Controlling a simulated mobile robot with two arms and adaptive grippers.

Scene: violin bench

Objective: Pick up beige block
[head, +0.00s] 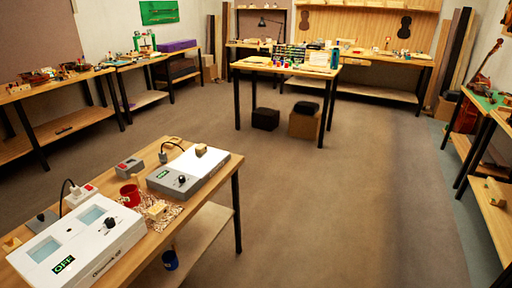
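Several small light-wood pieces could be the beige block, and I cannot tell which one it is. A tan block (201,150) sits on the far end of a flat white and grey device on the near workbench. A pale yellowish block (156,210) lies on wood shavings beside a red cup (130,195). Flat light-wood pieces lie at the bench's far edge (174,139) and at its left edge (11,243). Neither of my grippers shows in the head view.
The near workbench (225,166) carries a large white device (76,246) and a flat white and grey device (172,182). A centre table (285,66) and wall benches stand beyond.

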